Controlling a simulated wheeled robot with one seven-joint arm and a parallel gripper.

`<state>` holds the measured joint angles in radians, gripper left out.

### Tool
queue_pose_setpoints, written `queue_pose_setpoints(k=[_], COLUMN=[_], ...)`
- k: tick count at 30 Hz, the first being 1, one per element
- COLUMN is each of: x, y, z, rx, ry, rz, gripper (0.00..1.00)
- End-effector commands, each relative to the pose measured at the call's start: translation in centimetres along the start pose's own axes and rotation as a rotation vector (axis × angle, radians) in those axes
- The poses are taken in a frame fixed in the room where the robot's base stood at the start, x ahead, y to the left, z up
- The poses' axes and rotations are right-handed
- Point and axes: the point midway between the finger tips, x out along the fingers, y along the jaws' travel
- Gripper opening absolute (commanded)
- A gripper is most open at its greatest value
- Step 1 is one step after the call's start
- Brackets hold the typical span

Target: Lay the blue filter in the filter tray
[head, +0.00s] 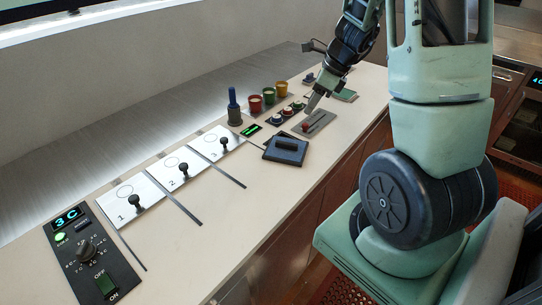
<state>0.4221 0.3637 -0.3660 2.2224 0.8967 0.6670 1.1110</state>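My gripper (313,103) is at the far part of the counter, low over a grey plate (318,123) with a small red part (306,126) on it. The fingers are too small to show whether they are open or shut, or whether they touch the plate. A dark blue-black slab (285,150) with a raised handle lies on the counter, nearer than the grey plate; it is the closest match I see to a blue filter, but I cannot be sure. No filter tray can be clearly identified.
Three numbered white plates (130,203) carry black knobs. A control panel (88,250) is at the near left.

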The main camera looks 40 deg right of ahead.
Motion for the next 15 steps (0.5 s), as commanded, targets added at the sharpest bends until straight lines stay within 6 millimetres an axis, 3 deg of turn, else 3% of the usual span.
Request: queue_pose_setpoints(k=[15], x=[10.0], y=[0.1], z=[-0.1], rx=[-0.003], ry=[0.003], rz=[0.006], gripper=[0.39])
